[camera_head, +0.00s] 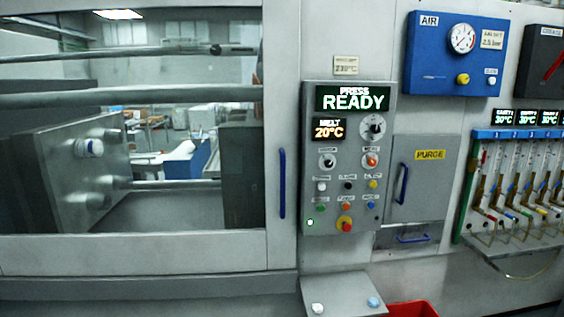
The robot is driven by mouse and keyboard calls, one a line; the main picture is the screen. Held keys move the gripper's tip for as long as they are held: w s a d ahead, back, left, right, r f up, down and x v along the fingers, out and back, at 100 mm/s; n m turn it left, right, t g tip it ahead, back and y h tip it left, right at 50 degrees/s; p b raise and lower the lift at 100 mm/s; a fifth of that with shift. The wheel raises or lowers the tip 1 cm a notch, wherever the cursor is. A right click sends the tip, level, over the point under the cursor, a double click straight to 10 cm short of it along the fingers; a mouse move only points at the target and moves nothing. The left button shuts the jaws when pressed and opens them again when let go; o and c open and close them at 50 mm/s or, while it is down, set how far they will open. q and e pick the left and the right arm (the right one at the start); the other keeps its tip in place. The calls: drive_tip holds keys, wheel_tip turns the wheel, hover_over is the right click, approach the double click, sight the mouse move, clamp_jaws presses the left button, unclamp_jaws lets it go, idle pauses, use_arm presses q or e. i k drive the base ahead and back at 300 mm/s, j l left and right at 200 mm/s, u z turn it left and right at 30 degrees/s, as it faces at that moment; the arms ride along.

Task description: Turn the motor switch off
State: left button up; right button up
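The press control panel (347,215) is grey and upright in the middle of the head view. Its display (352,100) reads PRESS READY, and a smaller one (328,130) reads MELT 20°C. Below are two rotary switches side by side: a left one (327,161) with a dark and white knob, and a right one (371,160) with an orange centre. Their labels are too small to read surely, so I cannot tell which is the motor switch or its exact position. Neither of my grippers shows in the view.
A larger dial (373,127) sits above the switches; several small buttons and a red stop button (345,224) sit below. Left is a windowed door with a blue handle (282,183). Right are a PURGE door (418,190) and a blue AIR panel (430,75). A grey ledge (345,295) juts out below.

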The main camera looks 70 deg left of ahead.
sight(328, 163)
drive_tip(key=u, duration=1.85)
